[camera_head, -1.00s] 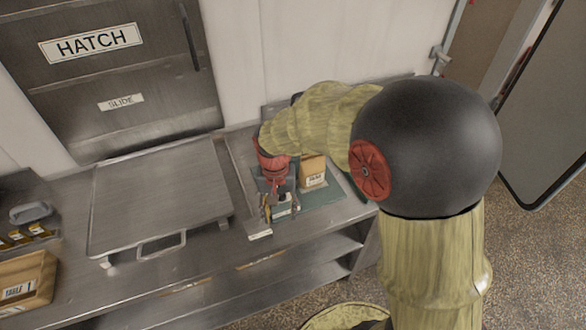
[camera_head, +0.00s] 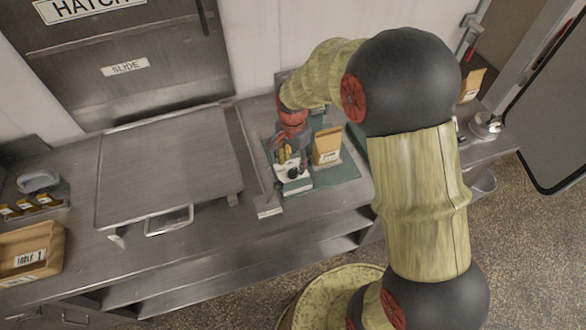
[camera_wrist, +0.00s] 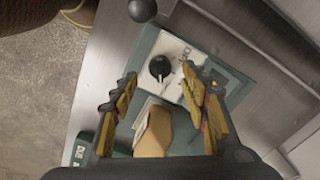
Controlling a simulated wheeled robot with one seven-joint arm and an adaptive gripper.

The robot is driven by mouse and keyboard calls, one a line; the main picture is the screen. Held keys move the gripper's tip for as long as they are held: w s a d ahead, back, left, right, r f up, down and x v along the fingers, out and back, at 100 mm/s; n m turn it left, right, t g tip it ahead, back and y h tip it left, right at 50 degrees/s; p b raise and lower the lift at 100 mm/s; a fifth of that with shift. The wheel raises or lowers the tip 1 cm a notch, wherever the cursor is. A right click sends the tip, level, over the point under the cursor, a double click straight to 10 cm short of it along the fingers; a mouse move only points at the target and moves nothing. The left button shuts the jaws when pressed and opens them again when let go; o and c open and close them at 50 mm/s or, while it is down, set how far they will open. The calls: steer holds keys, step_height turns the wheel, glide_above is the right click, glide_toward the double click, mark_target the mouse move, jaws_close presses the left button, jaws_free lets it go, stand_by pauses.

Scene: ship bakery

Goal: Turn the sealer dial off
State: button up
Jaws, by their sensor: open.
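The sealer dial (camera_wrist: 160,67) is a round black knob on a white panel (camera_wrist: 176,49) in the wrist view. The panel has markings too small to read. The dial also shows in the head view (camera_head: 293,173), at the front of the sealer on the counter. My gripper (camera_wrist: 155,84) is open, its two yellow-padded fingers spread either side of the dial in the picture. No contact with the dial shows. In the head view my gripper (camera_head: 285,158) is over the sealer, just behind the dial, and hides part of the sealer.
A brown paper bag (camera_head: 327,145) stands right of the sealer on a green mat (camera_head: 335,174). A metal lever with a dark ball (camera_wrist: 142,10) is near the dial. A large metal tray (camera_head: 165,180) lies to the left. A box labelled TABLE 1 (camera_head: 30,251) is at far left.

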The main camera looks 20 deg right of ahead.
mark_target(293, 170)
steer(key=shift+f, duration=2)
steer(key=shift+c, duration=0.3)
steer(key=c, duration=1.1)
steer(key=shift+c, duration=0.2)
